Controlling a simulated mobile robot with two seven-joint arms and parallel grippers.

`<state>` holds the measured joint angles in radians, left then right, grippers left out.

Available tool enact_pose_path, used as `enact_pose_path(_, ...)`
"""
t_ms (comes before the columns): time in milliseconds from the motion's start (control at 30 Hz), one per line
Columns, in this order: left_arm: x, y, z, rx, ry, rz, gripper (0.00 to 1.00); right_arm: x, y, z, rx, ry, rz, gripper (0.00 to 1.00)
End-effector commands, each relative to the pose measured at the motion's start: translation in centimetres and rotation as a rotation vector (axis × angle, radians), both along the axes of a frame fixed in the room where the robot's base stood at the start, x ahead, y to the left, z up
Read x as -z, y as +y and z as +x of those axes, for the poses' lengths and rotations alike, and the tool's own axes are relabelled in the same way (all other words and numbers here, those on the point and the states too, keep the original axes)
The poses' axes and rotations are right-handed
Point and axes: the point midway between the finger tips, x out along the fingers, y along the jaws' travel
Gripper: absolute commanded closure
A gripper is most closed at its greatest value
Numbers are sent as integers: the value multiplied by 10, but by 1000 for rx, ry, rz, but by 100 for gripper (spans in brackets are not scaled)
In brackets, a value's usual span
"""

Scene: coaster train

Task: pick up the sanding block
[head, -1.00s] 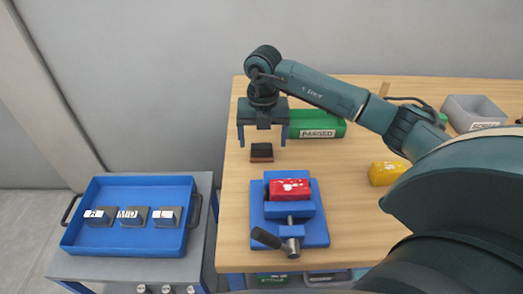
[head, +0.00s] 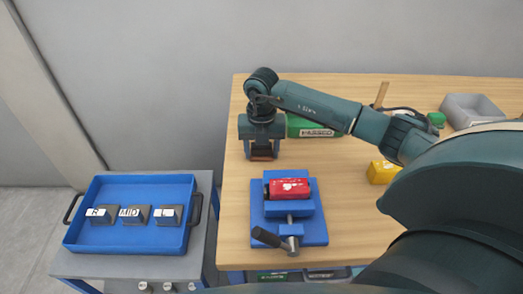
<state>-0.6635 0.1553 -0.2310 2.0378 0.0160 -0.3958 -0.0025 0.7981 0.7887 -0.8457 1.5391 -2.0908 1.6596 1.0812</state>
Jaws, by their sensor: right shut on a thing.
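The sanding block (head: 262,157), dark on top with a reddish-brown base, is on the wooden table near its left edge, behind the blue vise. My right gripper (head: 262,151) points down over it and is shut on it, with a blue finger on each side. The fingers and the gripper body hide much of the block. I cannot tell whether it touches the table. My left gripper is not in view.
A blue vise (head: 318,232) holding a red block (head: 289,188) stands in front. A yellow block (head: 382,171) and grey bin (head: 470,107) lie right. A blue tray (head: 125,248) with labelled grey blocks stands left.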

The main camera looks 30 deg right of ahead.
Motion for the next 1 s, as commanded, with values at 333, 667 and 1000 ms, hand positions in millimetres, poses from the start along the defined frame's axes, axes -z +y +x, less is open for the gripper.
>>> enact_pose_path(333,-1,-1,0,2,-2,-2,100,0,0,0,0,-1,-1,67)
enact_pose_path(667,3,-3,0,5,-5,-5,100,-33,0,2,0,-7,0,67)
enact_pose_path(1000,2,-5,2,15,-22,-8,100,-92,0,1,0,-2,0,67)
